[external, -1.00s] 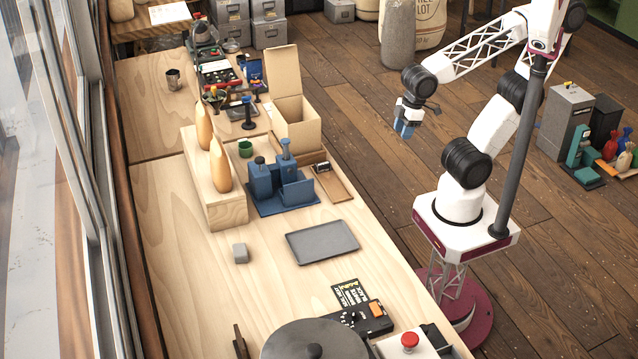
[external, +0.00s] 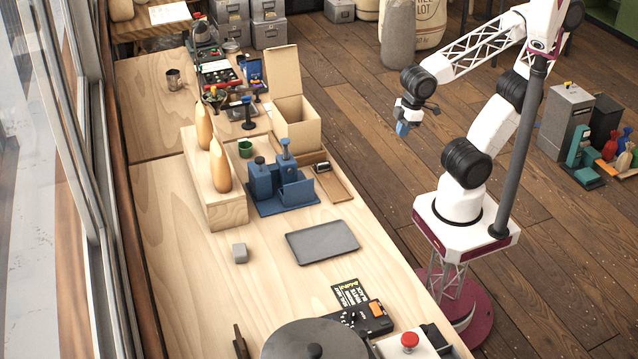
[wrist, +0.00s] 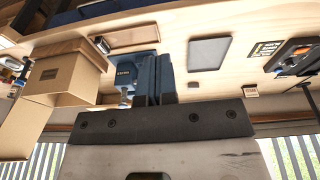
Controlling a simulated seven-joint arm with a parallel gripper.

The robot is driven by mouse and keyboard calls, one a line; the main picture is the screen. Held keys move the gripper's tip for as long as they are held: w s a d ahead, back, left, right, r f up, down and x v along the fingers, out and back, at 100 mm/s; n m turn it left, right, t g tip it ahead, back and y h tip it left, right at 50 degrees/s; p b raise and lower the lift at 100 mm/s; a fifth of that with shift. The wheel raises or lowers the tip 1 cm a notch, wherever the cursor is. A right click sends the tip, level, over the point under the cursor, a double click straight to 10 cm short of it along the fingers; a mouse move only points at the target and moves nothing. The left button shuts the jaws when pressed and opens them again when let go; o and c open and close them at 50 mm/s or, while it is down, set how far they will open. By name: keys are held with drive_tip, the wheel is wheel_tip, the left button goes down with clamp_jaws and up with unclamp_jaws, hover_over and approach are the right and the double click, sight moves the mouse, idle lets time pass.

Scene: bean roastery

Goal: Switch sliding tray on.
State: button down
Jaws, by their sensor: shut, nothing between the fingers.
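My gripper (external: 403,129) hangs in the air over the floor, right of the bench and well apart from everything on it. Its blue fingers are together and empty, and also show in the wrist view (wrist: 155,80). A flat grey tray (external: 322,242) lies on the bench, and shows in the wrist view (wrist: 209,53). A small wooden tray (external: 334,187) with a dark item is beside the blue machine. A black control box (external: 362,318) with an orange switch (external: 376,309) is near the front. I cannot tell which tray is the sliding one, nor its on/off state.
The blue machine (external: 283,186) stands mid-bench, with an open cardboard box (external: 297,125) behind it. A round dark lid (external: 300,345) and a red button (external: 410,340) are in front.

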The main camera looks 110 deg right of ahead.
drive_tip(key=w+a+f+n+g+h, duration=0.1)
drive_tip(key=w+a+f+n+h, duration=0.15)
drive_tip(key=w+a+n, duration=0.35)
drive_tip(key=w+a+f+n+h, duration=0.2)
drive_tip(key=w+a+n+h, duration=0.25)
drive_tip(key=w, duration=0.25)
drive_tip(key=w+a+f+n+t+h, duration=0.1)
drive_tip(key=w+a+f+n+t, duration=0.15)
drive_tip(key=a+n, duration=0.45)
drive_tip(key=w+a+f+n+t+h, duration=0.1)
drive_tip(key=w+a+f+n+h, duration=0.15)
drive_tip(key=a, duration=0.75)
drive_tip(key=s+a+f+n+t+y, duration=0.2)
drive_tip(key=s+a+f+n+t, duration=0.1)
drive_tip(key=a, duration=0.9)
drive_tip(key=s+a+f+n+t+y, duration=0.3)
drive_tip(key=s+a+n+t, duration=0.1)
drive_tip(key=a, duration=0.8)
drive_tip(key=s+a+f+n+t+y, duration=0.3)
drive_tip(key=a+n, duration=0.4)
drive_tip(key=a, duration=0.5)
drive_tip(key=shift+s+f+t, duration=0.6)
drive_tip(key=shift+s+t, duration=0.2)
drive_tip(key=shift+t, duration=0.35)
drive_tip(key=shift+w, duration=0.15)
